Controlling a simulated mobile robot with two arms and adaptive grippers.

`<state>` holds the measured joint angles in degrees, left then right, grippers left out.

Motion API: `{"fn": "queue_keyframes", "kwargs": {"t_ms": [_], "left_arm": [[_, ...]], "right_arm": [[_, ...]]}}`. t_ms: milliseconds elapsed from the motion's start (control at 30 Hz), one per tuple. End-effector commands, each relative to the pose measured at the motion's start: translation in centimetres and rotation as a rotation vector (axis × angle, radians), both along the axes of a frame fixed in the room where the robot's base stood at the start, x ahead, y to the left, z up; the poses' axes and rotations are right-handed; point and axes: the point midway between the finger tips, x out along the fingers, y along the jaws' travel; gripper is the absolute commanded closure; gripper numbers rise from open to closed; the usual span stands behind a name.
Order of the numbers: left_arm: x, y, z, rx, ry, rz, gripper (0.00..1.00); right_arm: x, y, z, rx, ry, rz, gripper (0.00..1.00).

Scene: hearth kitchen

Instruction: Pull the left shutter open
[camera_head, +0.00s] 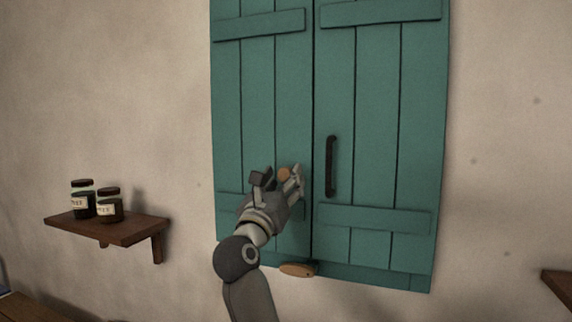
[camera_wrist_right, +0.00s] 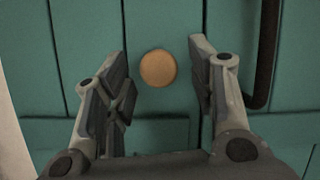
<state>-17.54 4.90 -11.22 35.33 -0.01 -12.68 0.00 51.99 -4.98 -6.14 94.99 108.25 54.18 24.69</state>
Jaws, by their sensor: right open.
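The left shutter (camera_head: 257,110) is made of teal planks and hangs flat beside the right shutter (camera_head: 378,110); both look closed. A round wooden knob (camera_head: 284,174) sits on the left shutter near the middle seam. My right gripper (camera_head: 279,179) is open in front of the left shutter, its fingers on either side of the knob. In the right wrist view the knob (camera_wrist_right: 157,68) shows between the two spread fingers, with visible gaps on both sides. My left gripper is not in view.
A dark bar handle (camera_head: 330,166) is on the right shutter, close to my right gripper's right side. A small wooden piece (camera_head: 298,270) sits at the shutters' bottom edge by the seam. A wall shelf (camera_head: 125,229) with two jars (camera_head: 84,200) is at the left.

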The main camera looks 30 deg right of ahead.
Motion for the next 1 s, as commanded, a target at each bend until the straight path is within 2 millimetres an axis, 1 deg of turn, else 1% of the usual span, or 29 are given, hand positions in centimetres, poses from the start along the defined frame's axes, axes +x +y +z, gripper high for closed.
{"fn": "queue_keyframes", "kwargs": {"t_ms": [33,200,333,500,567,900,1000], "left_arm": [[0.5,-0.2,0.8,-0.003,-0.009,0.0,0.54],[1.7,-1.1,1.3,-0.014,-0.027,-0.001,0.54],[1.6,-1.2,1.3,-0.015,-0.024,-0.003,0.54],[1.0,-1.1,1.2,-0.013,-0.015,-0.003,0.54],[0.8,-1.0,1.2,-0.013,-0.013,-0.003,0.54],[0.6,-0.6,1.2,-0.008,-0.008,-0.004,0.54],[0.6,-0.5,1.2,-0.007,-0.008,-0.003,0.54]], "right_arm": [[0.4,-0.4,0.7,-0.002,-0.001,0.0,0.49],[1.3,-1.3,0.9,0.0,-0.001,0.001,0.49],[1.4,-1.5,0.8,0.001,-0.001,0.002,0.49],[1.4,-1.5,0.8,0.001,-0.001,0.002,0.49],[1.4,-1.5,0.8,0.0,-0.002,0.002,0.55],[1.4,-1.4,0.8,0.0,-0.002,0.002,0.99],[1.4,-1.4,0.8,0.0,-0.002,0.002,1.0]]}}
